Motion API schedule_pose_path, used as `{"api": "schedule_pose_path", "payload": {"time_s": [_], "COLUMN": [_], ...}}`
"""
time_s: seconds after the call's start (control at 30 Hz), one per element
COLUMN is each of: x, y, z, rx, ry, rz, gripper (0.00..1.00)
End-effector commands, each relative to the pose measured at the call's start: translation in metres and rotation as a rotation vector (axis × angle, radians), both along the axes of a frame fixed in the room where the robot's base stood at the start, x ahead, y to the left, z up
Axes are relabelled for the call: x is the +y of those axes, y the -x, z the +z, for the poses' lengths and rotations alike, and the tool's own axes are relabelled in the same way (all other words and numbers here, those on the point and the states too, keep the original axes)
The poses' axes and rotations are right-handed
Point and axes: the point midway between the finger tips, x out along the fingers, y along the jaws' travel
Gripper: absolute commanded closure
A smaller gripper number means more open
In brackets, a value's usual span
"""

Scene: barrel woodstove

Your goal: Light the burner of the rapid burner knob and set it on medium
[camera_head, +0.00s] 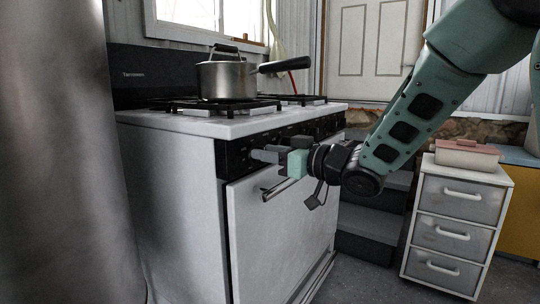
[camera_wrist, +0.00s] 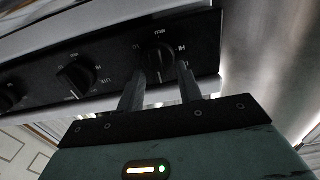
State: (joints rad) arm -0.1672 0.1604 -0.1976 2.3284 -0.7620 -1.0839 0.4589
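The white stove (camera_head: 270,215) has a black control panel (camera_head: 240,150) along its front with a row of knobs. In the wrist view a black knob (camera_wrist: 158,57) with white setting marks sits between the tips of my gripper (camera_wrist: 162,72). My gripper's two fingers are apart, one on each side of this knob; whether they touch it I cannot tell. In the head view my gripper (camera_head: 265,156) points at the left part of the panel and hides the knob there. No flame is visible on the burners (camera_head: 220,105).
A second knob (camera_wrist: 76,77) and a third (camera_wrist: 10,96) sit along the panel in the wrist view. A steel pot (camera_head: 228,80) with a black handle stands on the stovetop. The oven door handle (camera_head: 275,193) is just below my gripper. A drawer cabinet (camera_head: 455,222) stands at right.

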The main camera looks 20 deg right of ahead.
Motion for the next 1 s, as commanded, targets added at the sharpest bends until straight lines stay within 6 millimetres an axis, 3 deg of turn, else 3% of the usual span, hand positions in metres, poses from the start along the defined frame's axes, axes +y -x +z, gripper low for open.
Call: {"api": "schedule_pose_path", "payload": {"time_s": [0.23, 0.37, 0.4, 0.73, 1.0], "x": [0.0004, 0.0002, 0.0002, 0.0003, 0.0007], "y": [-0.0006, -0.0005, -0.0004, 0.0000, 0.0009], "z": [0.0003, 0.0003, 0.0003, -0.0005, -0.0021], "rx": [0.000, 0.000, 0.000, -0.016, -0.100], "ry": [0.000, 0.000, 0.000, 0.020, 0.135], "rz": [0.000, 0.000, 0.000, 0.000, -0.002], "gripper": [0.65, 0.98, 1.00, 1.00, 1.00]}}
